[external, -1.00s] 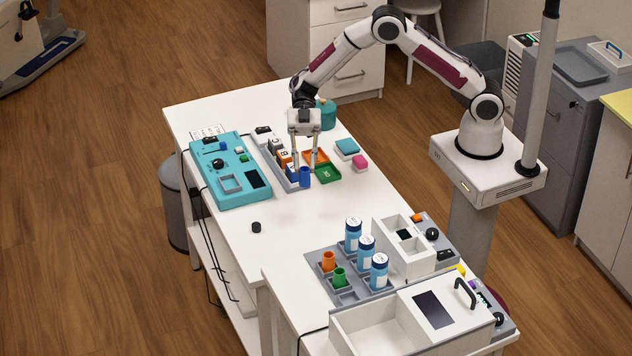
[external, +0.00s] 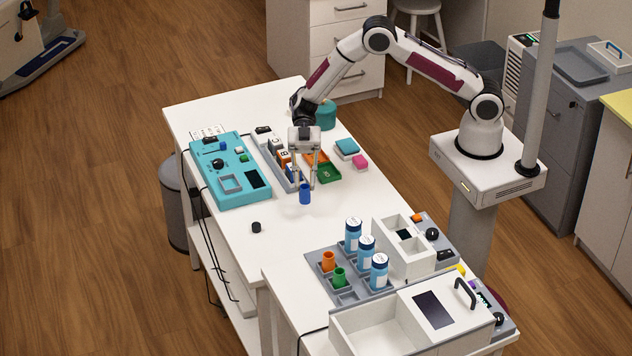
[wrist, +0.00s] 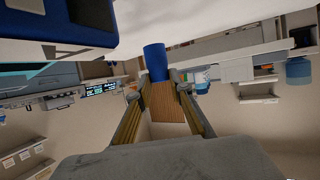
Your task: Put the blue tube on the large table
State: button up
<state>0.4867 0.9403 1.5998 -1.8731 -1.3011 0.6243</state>
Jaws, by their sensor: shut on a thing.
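The blue tube (external: 305,194) is upright between the fingertips of my gripper (external: 304,186), which is shut on it. It is over the bare part of the large white table (external: 267,265), in front of the parts tray; a faint shadow shows below it. I cannot tell if its bottom touches the table. In the wrist view the blue tube (wrist: 155,62) shows at the far end of the two fingers of my gripper (wrist: 158,76).
A grey tray (external: 275,165) with small boxes and the orange and green trays (external: 327,173) lie just behind. A grey rack (external: 318,262) with bottles and cups stands front right.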

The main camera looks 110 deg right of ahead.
jog(key=shift+f, duration=1.85)
jog(key=shift+f, duration=0.1)
jog(key=o, duration=0.9)
jog(key=v, duration=1.2)
jog(key=shift+w+r, duration=0.1)
jog(key=shift+r, duration=0.1)
